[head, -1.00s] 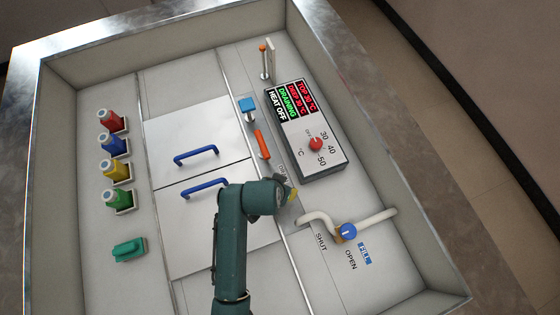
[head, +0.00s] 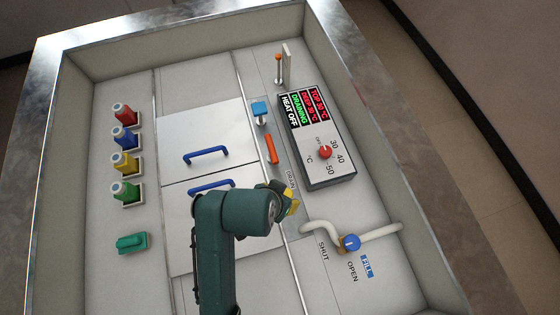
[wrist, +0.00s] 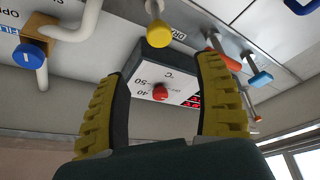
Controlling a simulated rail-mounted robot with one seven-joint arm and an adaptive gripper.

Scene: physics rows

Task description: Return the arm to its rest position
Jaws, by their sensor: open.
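My gripper (head: 291,204) shows in the head view as a small yellow tip at the end of my dark green arm, mostly hidden behind the wrist. It is near the DRAIN label, left of the pipe. In the wrist view my gripper (wrist: 163,70) has its two yellow ribbed fingers wide apart, with nothing between them. A yellow knob (wrist: 159,34) on a pale stem lies beyond the fingertips. The control box with a red dial (wrist: 160,92) shows between the fingers, farther off. No contact is visible.
A blue valve knob (head: 350,243) sits on the white pipe at right. An orange lever (head: 271,149) and blue button (head: 259,109) stand beside the control box (head: 320,150). Two blue-handled lids (head: 207,125) and several coloured bottles (head: 125,138) are at left. Raised walls enclose the panel.

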